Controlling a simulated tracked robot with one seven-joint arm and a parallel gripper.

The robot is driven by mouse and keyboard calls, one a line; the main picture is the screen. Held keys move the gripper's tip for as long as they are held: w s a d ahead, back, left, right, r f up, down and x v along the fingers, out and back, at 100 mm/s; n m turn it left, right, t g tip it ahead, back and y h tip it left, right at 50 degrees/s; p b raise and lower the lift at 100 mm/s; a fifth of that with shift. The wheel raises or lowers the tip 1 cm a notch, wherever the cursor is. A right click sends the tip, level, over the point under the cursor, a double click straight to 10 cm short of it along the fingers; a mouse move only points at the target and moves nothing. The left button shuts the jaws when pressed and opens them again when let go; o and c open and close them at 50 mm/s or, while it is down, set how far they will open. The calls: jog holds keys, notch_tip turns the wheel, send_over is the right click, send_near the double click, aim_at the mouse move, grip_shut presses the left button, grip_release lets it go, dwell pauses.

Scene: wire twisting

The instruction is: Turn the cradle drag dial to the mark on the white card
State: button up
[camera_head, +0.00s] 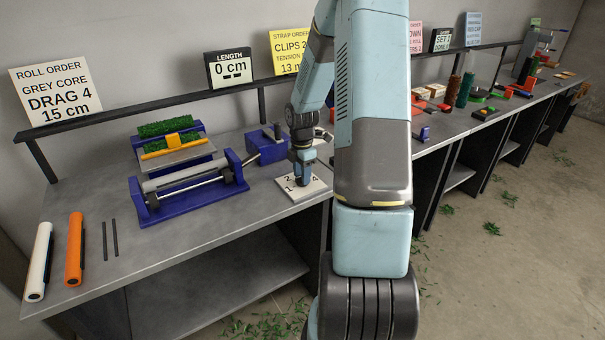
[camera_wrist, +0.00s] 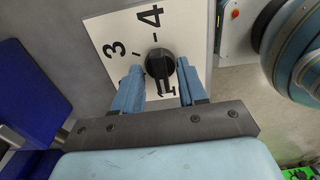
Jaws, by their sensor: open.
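The white card (camera_head: 55,90) at the back left reads "ROLL ORDER, GREY CORE, DRAG 4, 15 cm". The drag dial is a black round knob (camera_wrist: 160,65) on a white plate (camera_wrist: 105,30) with black numbers; 1, 3 and 4 show in the wrist view. The plate (camera_head: 291,194) also shows in the head view, right of the blue cradle (camera_head: 150,208). My gripper (camera_wrist: 159,66) is open, pointing down over the plate, one finger on each side of the knob with small gaps. In the head view my gripper hides the knob.
The length display (camera_head: 230,69) reads 0 cm. A blue box (camera_head: 265,148) stands just behind the plate. A white roll (camera_head: 38,262) and an orange roll (camera_head: 75,250) lie at the left end of the bench. Bare bench lies in front of the cradle.

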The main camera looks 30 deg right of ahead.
jog(key=shift+c, duration=0.2)
jog(key=shift+d, duration=0.1)
jog(key=c, duration=0.6)
